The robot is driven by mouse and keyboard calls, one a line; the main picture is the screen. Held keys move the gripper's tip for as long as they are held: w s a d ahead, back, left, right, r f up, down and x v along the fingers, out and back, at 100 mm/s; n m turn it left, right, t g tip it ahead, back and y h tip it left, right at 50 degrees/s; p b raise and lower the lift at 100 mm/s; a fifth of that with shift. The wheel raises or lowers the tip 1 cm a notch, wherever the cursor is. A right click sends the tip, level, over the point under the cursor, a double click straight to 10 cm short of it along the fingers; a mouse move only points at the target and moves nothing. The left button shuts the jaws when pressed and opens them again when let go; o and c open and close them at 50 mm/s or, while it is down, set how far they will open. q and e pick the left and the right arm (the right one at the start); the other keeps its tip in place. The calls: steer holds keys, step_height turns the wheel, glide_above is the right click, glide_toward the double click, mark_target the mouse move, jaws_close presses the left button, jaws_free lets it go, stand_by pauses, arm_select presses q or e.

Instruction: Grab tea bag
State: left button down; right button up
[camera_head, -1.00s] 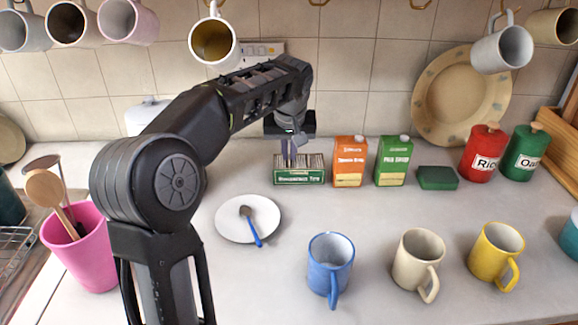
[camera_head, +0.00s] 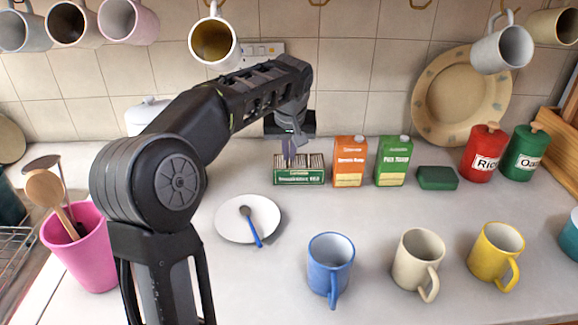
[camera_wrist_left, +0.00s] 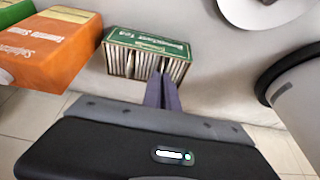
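The tea box (camera_head: 299,178), green with an open top, stands on the counter near the back wall. It also shows in the left wrist view (camera_wrist_left: 147,43), where a row of pale tea bags (camera_wrist_left: 144,66) stands upright inside it. My left gripper (camera_head: 289,160) points down at the open top of the box, its fingertips at the row of bags. In the left wrist view its two fingers (camera_wrist_left: 162,77) are close together with a narrow gap. I cannot tell whether a bag is between them. My right gripper is not in view.
An orange carton (camera_head: 350,161) and a green carton (camera_head: 393,161) stand right of the tea box. A white saucer (camera_head: 228,225) with a blue-handled spoon lies in front. A blue mug (camera_head: 330,265) stands nearer the front. Several mugs hang above.

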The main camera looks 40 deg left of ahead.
arm_select(q)
steer(key=shift+r, duration=0.1)
stand_by(0.5)
steer(key=shift+s+d+r, duration=0.1)
steer(key=shift+s+r, duration=0.05)
steer(key=shift+r, duration=0.35)
step_height(320, 180, up, 6)
steer(key=shift+f, duration=0.25)
steer(key=s+d+b, duration=0.2)
steer(key=s+d, duration=1)
steer(key=s, duration=0.3)
steer(key=shift+s+r, duration=0.15)
steer(key=shift+s, duration=0.2)
